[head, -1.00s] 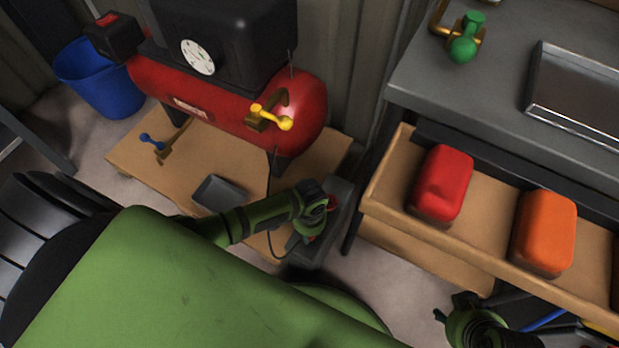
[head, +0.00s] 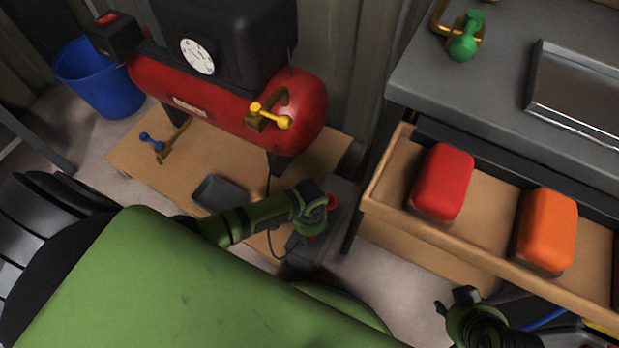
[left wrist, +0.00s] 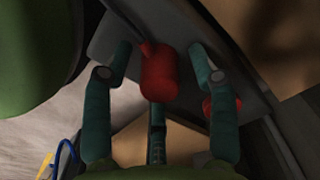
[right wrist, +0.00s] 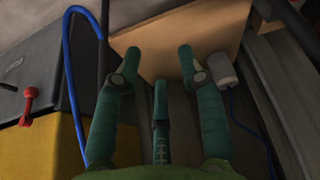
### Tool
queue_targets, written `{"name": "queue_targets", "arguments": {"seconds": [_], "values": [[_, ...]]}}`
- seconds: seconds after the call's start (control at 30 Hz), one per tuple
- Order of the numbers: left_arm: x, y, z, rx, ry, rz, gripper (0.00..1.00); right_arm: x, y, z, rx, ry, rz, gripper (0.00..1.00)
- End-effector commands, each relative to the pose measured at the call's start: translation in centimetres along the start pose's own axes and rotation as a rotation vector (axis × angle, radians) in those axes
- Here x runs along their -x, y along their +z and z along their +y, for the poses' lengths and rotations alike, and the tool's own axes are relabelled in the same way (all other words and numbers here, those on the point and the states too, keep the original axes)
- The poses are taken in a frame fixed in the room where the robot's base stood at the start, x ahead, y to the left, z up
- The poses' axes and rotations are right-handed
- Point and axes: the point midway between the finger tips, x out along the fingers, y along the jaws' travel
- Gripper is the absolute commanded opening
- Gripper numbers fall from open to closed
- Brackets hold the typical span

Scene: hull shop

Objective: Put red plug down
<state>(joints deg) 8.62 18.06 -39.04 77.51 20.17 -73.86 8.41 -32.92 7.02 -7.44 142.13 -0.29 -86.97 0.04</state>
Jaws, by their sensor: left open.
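A red plug (left wrist: 158,75) shows in the left wrist view between the two spread fingers of my left gripper (left wrist: 160,52), with gaps at both sides. It is over a dark grey panel (left wrist: 180,20); I cannot tell whether it touches it. A second red piece (left wrist: 222,104) shows beside the right finger. In the head view my left gripper (head: 318,212) hangs over the narrow dark grey block by the compressor, with red showing at its tip. My right gripper (right wrist: 159,54) is open and empty below the drawer; it shows partly in the head view (head: 450,303).
A red compressor (head: 230,105) stands on a wooden board (head: 225,160) with a small grey tray (head: 220,194). At right an open drawer (head: 395,190) holds a red block (head: 442,182) and an orange block (head: 547,228). A blue bucket (head: 98,80) stands at far left.

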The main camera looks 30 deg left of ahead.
Motion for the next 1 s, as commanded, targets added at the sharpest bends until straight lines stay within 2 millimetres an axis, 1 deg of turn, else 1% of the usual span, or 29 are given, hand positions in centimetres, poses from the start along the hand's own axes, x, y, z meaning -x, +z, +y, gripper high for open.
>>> {"name": "queue_targets", "arguments": {"seconds": [0.1,0.27,0.43,0.7,0.9,1.0], "values": [[0.9,0.0,0.0,-0.001,0.000,0.002,0.59,0.2,1.4,0.2,-0.005,0.000,-0.073,0.40],[3.2,0.0,0.0,0.000,0.001,0.002,0.59,-2.5,1.7,0.1,-0.004,-0.003,-0.091,0.40],[5.7,0.0,0.0,0.001,0.001,0.002,0.59,-5.5,2.5,-0.1,-0.003,-0.007,-0.109,0.40],[9.6,0.0,0.0,-0.001,0.001,0.001,0.59,-9.6,4.7,-0.4,0.002,-0.012,-0.137,0.40],[11.7,0.0,0.0,0.001,0.000,0.001,0.59,-11.6,6.3,-0.6,0.004,-0.014,-0.152,0.40],[12.2,0.0,0.0,0.001,0.000,-0.001,0.59,-12.2,6.8,-0.6,0.005,-0.015,-0.154,0.40]]}}
